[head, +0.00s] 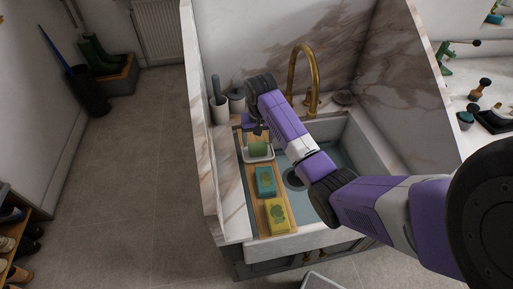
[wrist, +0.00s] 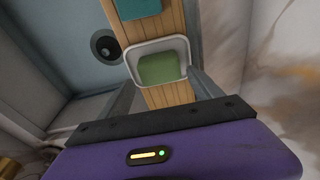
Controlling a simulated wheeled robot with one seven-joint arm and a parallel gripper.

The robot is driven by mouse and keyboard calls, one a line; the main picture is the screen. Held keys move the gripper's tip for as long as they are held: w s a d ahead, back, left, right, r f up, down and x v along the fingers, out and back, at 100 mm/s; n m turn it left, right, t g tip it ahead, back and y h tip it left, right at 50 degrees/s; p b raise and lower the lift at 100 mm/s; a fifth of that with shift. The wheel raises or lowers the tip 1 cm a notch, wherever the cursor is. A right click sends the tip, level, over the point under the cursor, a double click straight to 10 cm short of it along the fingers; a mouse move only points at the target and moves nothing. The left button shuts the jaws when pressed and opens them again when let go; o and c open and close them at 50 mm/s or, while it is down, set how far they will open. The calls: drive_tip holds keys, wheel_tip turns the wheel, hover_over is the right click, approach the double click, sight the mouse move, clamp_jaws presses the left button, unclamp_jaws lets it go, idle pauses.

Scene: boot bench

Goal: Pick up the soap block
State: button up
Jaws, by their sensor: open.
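The soap block (head: 258,148) is green and sits in a small white dish (head: 259,158) at the far end of a wooden board across the sink. In the wrist view the soap block (wrist: 159,69) lies inside the white-rimmed dish (wrist: 183,43), near the middle of the picture. My gripper (head: 258,130) is above the dish, pointing down. In the wrist view my gripper (wrist: 163,82) is open, with one grey finger on each side of the dish and nothing held. Whether the fingertips reach down to the soap's height I cannot tell.
A teal packet (head: 265,182) and a yellow packet (head: 277,215) lie on the wooden board (head: 252,200) nearer the front. The brass tap (head: 317,75) rises behind the sink (head: 352,135). Pots (head: 220,108) stand on the ledge at the back left.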

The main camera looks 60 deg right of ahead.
sight(258, 145)
drive_tip(key=shift+w+d+f+p, duration=0.15)
drive_tip(key=shift+f+p, duration=0.15)
drive_tip(key=shift+f, duration=1.95)
drive_tip(key=c, duration=1.3)
drive_tip(key=shift+o, duration=0.2)
drive_tip(key=shift+r, duration=0.1)
